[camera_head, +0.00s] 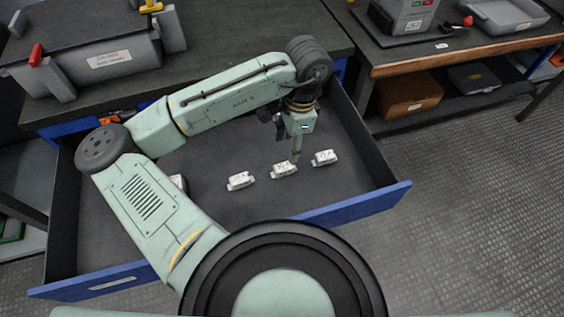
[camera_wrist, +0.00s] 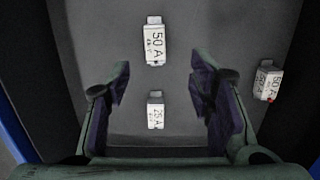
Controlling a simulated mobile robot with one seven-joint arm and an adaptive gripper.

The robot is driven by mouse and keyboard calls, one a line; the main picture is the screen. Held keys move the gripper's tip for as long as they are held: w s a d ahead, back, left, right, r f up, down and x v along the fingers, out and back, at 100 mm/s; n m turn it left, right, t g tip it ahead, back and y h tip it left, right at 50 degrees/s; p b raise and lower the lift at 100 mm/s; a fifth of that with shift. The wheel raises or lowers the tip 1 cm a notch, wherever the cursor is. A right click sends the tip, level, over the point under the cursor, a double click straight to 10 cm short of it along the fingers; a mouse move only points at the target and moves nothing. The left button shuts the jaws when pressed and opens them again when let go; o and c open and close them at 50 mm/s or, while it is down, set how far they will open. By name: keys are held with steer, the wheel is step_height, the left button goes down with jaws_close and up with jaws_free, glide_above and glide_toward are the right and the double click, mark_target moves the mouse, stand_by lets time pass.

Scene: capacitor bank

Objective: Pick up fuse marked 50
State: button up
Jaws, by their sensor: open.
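In the wrist view, a white fuse marked "50 A" (camera_wrist: 155,43) lies on the dark drawer floor, beyond my fingertips and roughly centred between them. A smaller white fuse marked "25 A" (camera_wrist: 155,110) lies nearer, in view between the fingers. A third white fuse (camera_wrist: 268,80) with a red spot lies outside the right finger; its tilted mark seems to read 50. My gripper (camera_wrist: 161,85) is open and empty. In the head view, my gripper (camera_head: 297,152) points down over the drawer by the middle fuse (camera_head: 284,169), with fuses to its left (camera_head: 240,181) and right (camera_head: 325,157). Their marks are unreadable there.
The open drawer (camera_head: 345,211) has blue-edged walls around the fuses. My arm hides part of its left side, where another white piece (camera_head: 179,182) partly shows. A dark workbench (camera_head: 235,30) stands behind, and a second bench (camera_head: 455,58) stands to the right.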

mark_target(284, 167)
step_height(284, 167, down, 3)
steer(key=shift+s+a, duration=0.1)
steer(key=shift+a, duration=0.05)
steer(key=f, duration=0.2)
steer(key=s+f+p, duration=0.1)
steer(key=f, duration=0.1)
steer(key=shift+a, duration=0.35)
steer(key=shift+f, duration=0.6)
steer(key=shift+c, duration=0.5)
jaws_close()
